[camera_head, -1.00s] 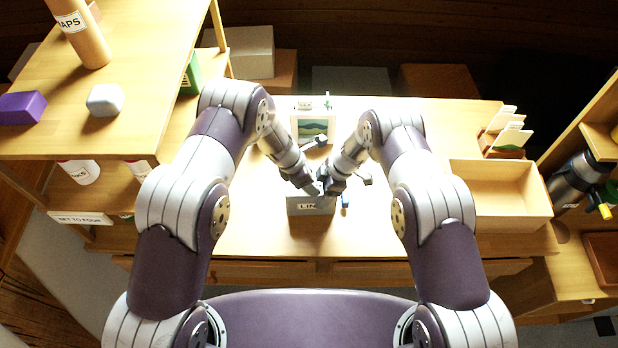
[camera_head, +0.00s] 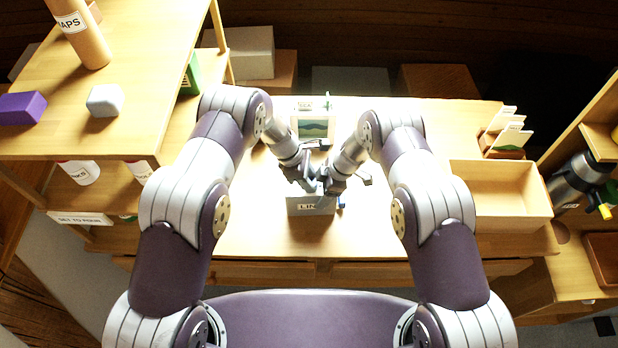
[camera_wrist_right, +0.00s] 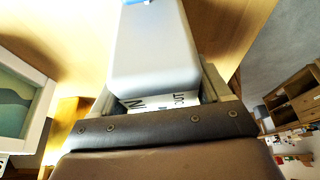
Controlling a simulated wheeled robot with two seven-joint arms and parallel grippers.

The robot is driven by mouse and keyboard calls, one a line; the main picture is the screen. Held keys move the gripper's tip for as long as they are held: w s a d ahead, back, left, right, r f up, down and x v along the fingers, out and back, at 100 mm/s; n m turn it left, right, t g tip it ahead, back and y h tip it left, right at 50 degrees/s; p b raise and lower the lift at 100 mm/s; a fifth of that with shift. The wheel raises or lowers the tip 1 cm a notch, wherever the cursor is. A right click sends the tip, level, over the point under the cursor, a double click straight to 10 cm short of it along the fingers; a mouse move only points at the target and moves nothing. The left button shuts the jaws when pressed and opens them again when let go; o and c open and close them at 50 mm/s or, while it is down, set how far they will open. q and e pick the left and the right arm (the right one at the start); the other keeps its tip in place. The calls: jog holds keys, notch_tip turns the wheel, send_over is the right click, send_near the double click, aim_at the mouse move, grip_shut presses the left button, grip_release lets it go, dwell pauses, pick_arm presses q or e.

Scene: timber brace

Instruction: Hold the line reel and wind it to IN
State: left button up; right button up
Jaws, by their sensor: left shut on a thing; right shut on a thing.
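The line reel (camera_head: 305,206) is a grey box on the table in front of me, with a label of which "LIN" shows. A small blue piece (camera_head: 341,203) shows at its right side. My left gripper (camera_head: 310,187) is shut on the reel at its upper left. My right gripper (camera_head: 328,188) is shut beside it, at the top right. In the right wrist view a pale grey block (camera_wrist_right: 152,50), part of the reel, is between the fingers, with a partly hidden white lettered plate (camera_wrist_right: 185,100) under it. The grippers hide much of the reel's top and the exact contacts.
A framed landscape picture (camera_head: 313,128) stands behind the grippers. An open wooden tray (camera_head: 500,165) and a card holder (camera_head: 503,152) are at the right. A shelf unit (camera_head: 140,75) rises at the left. The table between reel and tray is clear.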

pick_arm(q)
jog(key=o, duration=1)
jog(key=shift+o, duration=0.2)
jog(key=v, duration=1.2)
jog(key=shift+w+a, duration=0.15)
jog(key=shift+a, duration=0.05)
jog(key=s+a+f+n+t+h, duration=0.3)
jog(key=s+n+t+h, duration=0.15)
jog(key=n, duration=0.25)
jog(key=shift+m+g+y, duration=0.25)
jog(key=shift+m+y, duration=0.05)
jog(key=shift+y, duration=0.05)
jog(key=x, duration=1.2)
jog(key=shift+a, duration=0.1)
